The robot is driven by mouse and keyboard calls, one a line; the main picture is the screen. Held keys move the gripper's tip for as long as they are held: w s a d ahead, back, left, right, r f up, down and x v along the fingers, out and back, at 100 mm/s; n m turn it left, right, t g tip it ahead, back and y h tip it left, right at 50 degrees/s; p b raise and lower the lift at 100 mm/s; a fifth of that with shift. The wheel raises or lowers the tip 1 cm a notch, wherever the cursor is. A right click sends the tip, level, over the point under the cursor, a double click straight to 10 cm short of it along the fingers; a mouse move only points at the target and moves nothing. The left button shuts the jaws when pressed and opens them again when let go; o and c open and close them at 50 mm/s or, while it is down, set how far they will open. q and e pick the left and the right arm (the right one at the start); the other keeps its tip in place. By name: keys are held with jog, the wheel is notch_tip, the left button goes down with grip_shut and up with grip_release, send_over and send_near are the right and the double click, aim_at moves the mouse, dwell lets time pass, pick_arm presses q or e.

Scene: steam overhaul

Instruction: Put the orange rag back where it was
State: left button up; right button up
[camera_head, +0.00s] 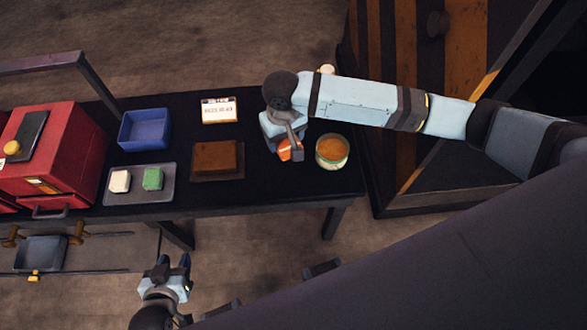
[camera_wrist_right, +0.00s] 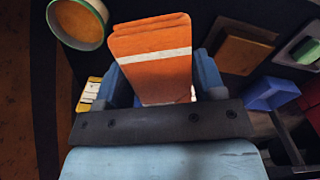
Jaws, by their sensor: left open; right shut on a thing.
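The orange rag (camera_wrist_right: 152,72), folded and with a white stripe, is held between the blue fingers of my right gripper (camera_wrist_right: 161,80). In the head view the rag (camera_head: 285,154) shows only in part, behind the right gripper (camera_head: 290,147), over the right part of the dark table. I cannot tell whether the rag touches the table. My left gripper (camera_head: 174,272) is open and empty, low in the head view, in front of the table's front edge.
A round tin with orange contents (camera_head: 332,151) stands just right of the rag. A brown block (camera_head: 216,156) lies on a mat to the left. Further left are a tray (camera_head: 140,198) with two small blocks, a blue bin (camera_head: 145,130) and a red box (camera_head: 60,150). A white card (camera_head: 219,110) lies behind.

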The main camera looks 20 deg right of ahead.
jog(key=b, duration=0.1)
send_over(286, 177)
notch_tip(286, 177, down, 13)
jog(key=shift+r, duration=0.15)
jog(key=shift+f, duration=0.55)
jog(key=shift+f+b, duration=0.4)
jog(key=shift+f, duration=1.7)
jog(key=shift+f, duration=0.1)
jog(key=o, duration=0.9)
